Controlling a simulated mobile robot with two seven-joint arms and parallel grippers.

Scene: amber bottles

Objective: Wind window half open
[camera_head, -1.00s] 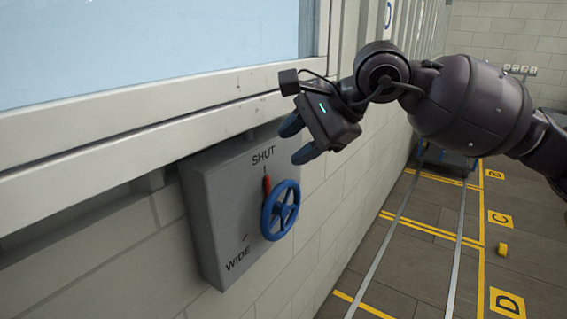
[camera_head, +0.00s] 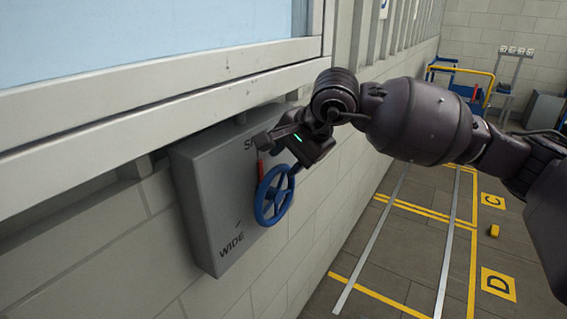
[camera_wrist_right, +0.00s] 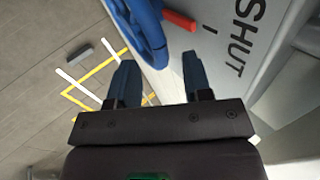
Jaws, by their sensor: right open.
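The blue handwheel (camera_head: 273,195) is mounted on a grey wall box (camera_head: 208,190). A red pointer (camera_head: 261,169) at the wheel points up towards the partly covered word SHUT; WIDE is marked lower down. The window (camera_head: 140,45) above has a pale frame. My right gripper (camera_head: 293,166) is at the wheel's upper right edge, its fingers largely hidden in the head view. In the right wrist view the two blue fingers (camera_wrist_right: 160,66) are apart with nothing between them. The wheel (camera_wrist_right: 148,30) lies just ahead of them; contact is unclear. My left gripper is out of view.
The window ledge (camera_head: 160,120) juts out above the box, close to my right gripper. A block wall (camera_head: 310,220) runs behind. The floor at right has yellow lines, a small yellow block (camera_head: 494,230) and a blue and yellow cart (camera_head: 462,85) farther off.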

